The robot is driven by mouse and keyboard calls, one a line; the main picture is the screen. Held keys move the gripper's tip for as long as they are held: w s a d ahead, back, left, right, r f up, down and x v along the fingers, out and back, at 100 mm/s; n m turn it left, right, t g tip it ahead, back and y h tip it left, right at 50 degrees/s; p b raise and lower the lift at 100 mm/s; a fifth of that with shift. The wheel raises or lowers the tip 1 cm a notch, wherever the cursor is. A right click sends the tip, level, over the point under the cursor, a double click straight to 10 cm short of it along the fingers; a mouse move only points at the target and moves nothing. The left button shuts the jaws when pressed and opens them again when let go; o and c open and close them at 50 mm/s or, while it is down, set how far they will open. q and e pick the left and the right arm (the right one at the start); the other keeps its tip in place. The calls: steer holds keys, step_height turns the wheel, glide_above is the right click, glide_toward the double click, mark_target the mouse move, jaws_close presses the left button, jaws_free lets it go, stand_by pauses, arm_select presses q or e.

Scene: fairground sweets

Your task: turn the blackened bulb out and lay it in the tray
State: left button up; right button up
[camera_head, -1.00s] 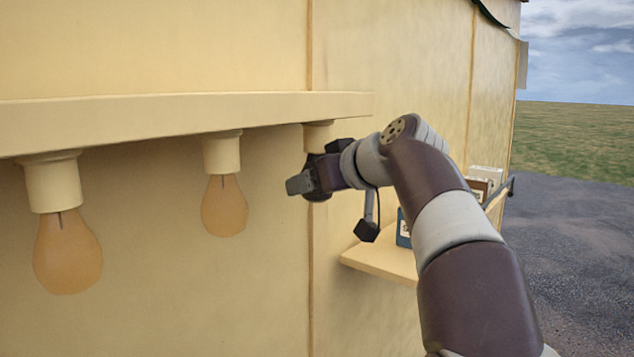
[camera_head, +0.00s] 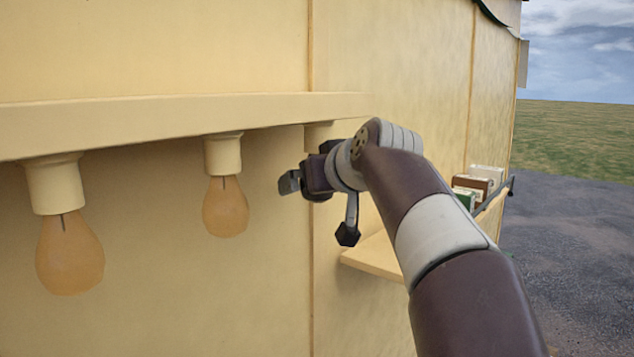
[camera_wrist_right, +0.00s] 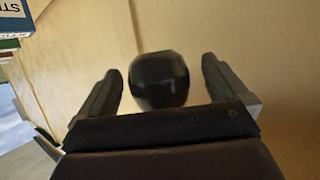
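The blackened bulb (camera_wrist_right: 158,80) shows in the right wrist view as a dark, rounded, glossy shape between the two fingers. My right gripper (camera_wrist_right: 160,88) is open, with a narrow gap on each side of the bulb. In the head view my right gripper (camera_head: 290,182) is under the right end of the ledge, beside a pale socket (camera_head: 318,134); I cannot make out the bulb there behind my gripper and wrist. Two amber bulbs, one nearer (camera_head: 68,255) and one farther (camera_head: 225,208), hang in sockets to the left. My left gripper and a tray are not in view.
The cream ledge (camera_head: 180,118) runs above the bulbs along the stall wall. A small shelf (camera_head: 374,258) juts out below my right wrist. Several boxes (camera_head: 478,184) stand on a railed shelf behind my arm. A blue box (camera_wrist_right: 25,18) shows in the wrist view's corner.

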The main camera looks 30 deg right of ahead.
stand_by(0.7)
steer(key=shift+d+f, duration=0.1)
steer(key=shift+f, duration=0.05)
steer(key=shift+n+y+b, duration=0.5)
steer(key=shift+n+y, duration=0.1)
steer(key=shift+y, duration=0.2)
steer(key=shift+r+n+y+p, duration=0.25)
steer(key=shift+n+y+p, duration=0.25)
steer(key=shift+p, duration=0.05)
steer(key=shift+f, duration=0.15)
steer(key=shift+a, duration=0.2)
steer(key=shift+d, duration=0.15)
steer(key=c, duration=1.1)
